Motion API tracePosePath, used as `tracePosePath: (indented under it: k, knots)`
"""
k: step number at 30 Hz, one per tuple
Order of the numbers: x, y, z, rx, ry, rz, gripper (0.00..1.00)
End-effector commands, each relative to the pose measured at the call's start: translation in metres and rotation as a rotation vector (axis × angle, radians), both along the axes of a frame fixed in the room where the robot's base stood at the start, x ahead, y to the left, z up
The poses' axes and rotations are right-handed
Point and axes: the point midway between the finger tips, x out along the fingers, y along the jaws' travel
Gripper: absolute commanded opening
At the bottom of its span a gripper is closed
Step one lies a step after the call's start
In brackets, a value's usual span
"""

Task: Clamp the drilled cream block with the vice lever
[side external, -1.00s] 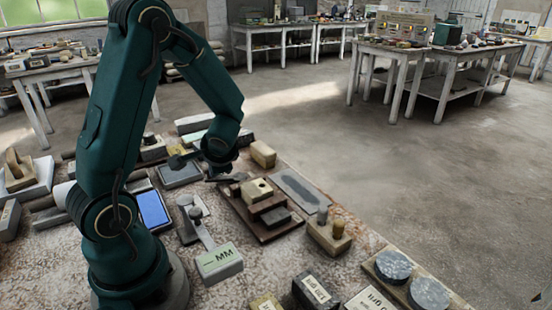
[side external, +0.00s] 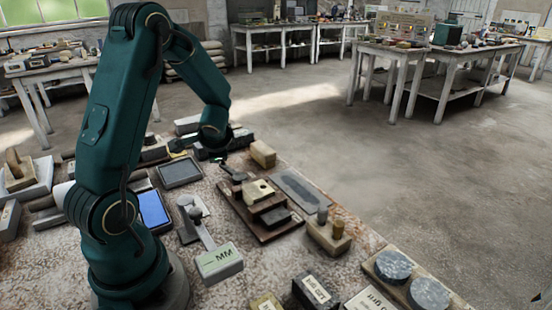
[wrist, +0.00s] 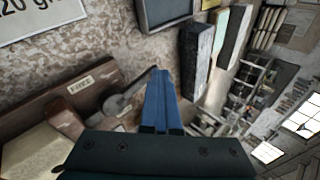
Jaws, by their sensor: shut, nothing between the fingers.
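The drilled cream block (side external: 257,190) sits on the dark brown vice (side external: 272,236), between wooden jaw pieces, with its hole facing up. In the wrist view a cream block (wrist: 38,150) is partly cut off at lower left. The grey vice lever (wrist: 122,100) lies flat beside a small label reading "FREE" (wrist: 80,86); it also shows in the side view (side external: 232,173). My gripper (wrist: 158,75) has its blue fingers together and empty, close to the lever's free end. I cannot tell whether they touch it.
A dark-framed screen (wrist: 168,10) and long stone blocks (wrist: 196,58) lie close to my fingers. A cream wooden block (side external: 262,153) stands behind the vice, a grey slab (side external: 297,188) to its right.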

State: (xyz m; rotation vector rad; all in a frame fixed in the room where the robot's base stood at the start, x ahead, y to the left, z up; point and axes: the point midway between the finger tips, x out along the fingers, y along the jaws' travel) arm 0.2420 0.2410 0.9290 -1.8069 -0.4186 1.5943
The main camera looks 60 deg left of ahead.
Motion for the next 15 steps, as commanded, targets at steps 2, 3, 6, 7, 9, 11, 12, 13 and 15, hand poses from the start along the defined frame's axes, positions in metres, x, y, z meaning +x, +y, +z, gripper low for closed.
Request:
tracePosePath:
  k: [2,3,6,7,9,11,12,13,15]
  knots:
    - [-0.008,0.008,-0.003,0.007,0.027,0.029,0.00]
    - [-0.006,0.008,-0.003,0.007,0.025,0.028,0.00]
    - [-0.002,0.010,-0.002,0.007,0.023,0.026,0.00]
    - [-0.001,0.011,-0.002,0.007,0.021,0.024,0.00]
    - [0.001,0.011,-0.002,0.007,0.019,0.025,0.00]
    - [0.002,0.012,-0.002,0.007,0.018,0.025,0.00]
    - [0.003,0.012,-0.002,0.007,0.018,0.024,0.00]
    - [0.003,0.012,-0.001,0.007,0.018,0.023,0.00]
    - [0.004,0.013,-0.001,0.008,0.017,0.022,0.00]
